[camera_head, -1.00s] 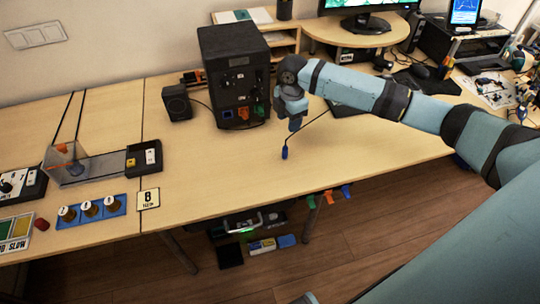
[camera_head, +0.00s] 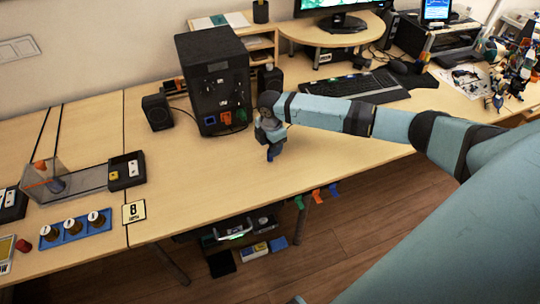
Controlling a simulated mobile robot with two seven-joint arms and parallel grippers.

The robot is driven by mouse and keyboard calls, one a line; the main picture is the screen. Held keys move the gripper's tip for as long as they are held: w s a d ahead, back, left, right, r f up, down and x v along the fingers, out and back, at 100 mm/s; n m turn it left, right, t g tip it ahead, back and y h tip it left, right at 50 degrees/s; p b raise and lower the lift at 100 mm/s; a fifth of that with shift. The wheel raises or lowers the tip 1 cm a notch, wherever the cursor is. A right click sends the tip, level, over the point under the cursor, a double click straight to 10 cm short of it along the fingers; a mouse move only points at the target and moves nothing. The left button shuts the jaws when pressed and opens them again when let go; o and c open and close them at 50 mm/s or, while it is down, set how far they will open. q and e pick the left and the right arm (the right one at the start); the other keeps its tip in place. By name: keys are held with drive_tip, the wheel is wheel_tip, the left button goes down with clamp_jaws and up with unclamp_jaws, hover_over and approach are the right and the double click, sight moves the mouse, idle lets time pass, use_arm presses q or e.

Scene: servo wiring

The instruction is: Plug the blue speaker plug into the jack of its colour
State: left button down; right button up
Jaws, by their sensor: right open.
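The blue speaker plug (camera_head: 271,156) shows as a small dark blue shape low over or on the table, right under my right gripper. My right gripper (camera_head: 271,150) is open and at the plug, its fingers partly hiding it. I cannot tell whether the fingers touch it. The plug's cable is hidden behind my right arm. The black computer case (camera_head: 213,70) stands to the left of the gripper. My left gripper is out of view.
A small black speaker (camera_head: 157,112) stands left of the case, another (camera_head: 270,79) to its right. A keyboard (camera_head: 354,86) lies behind my right arm. The wooden table (camera_head: 190,185) is clear in front of the case. Coloured tags (camera_head: 317,195) hang at its front edge.

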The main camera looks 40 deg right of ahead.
wheel_tip(320, 180, down, 3)
drive_tip(key=shift+r, duration=0.1)
clamp_jaws()
